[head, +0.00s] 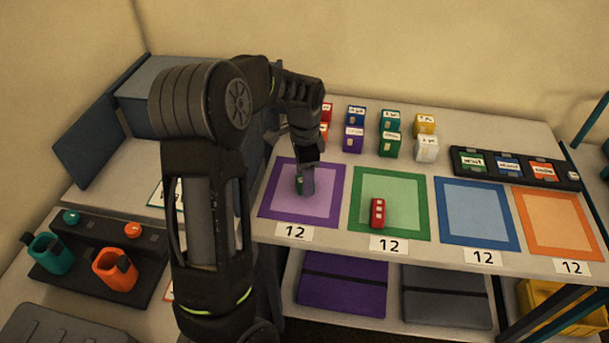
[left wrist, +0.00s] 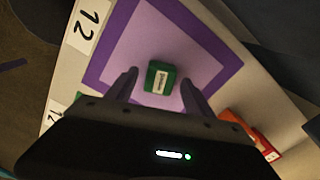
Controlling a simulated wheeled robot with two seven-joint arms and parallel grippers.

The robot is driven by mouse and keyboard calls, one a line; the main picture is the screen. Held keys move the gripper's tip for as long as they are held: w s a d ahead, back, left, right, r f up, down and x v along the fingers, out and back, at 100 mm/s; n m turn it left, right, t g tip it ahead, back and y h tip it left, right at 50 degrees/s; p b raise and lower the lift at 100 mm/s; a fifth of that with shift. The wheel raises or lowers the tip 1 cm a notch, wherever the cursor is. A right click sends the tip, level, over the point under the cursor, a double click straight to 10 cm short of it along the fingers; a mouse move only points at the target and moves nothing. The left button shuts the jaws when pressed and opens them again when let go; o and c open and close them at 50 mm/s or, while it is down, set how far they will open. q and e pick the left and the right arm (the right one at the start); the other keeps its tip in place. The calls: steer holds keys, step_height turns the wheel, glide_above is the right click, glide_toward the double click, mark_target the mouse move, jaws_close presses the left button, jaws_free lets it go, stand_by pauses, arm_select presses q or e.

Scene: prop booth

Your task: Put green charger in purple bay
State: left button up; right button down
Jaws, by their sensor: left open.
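The green charger (head: 299,184) lies inside the purple bay (head: 283,170), mostly hidden behind my fingers in the head view. In the left wrist view the charger (left wrist: 160,76) sits on the pale inner area of the purple bay (left wrist: 97,70), with a white label facing up. My left gripper (head: 306,188) points down over the bay. In the left wrist view its fingers (left wrist: 158,80) are open, one on each side of the charger, with visible gaps. My right gripper is not in view.
A red block (head: 377,212) lies in the green bay (head: 421,205). The blue bay (head: 477,213) and orange bay (head: 557,224) are empty. Several coloured blocks stand in rows behind, including a purple one (head: 353,139) and a white one (head: 427,148). A black label tray (head: 515,168) is at the right.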

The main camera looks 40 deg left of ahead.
arm_select(q)
step_height(320, 180, up, 12)
stand_by(0.4)
stand_by(0.7)
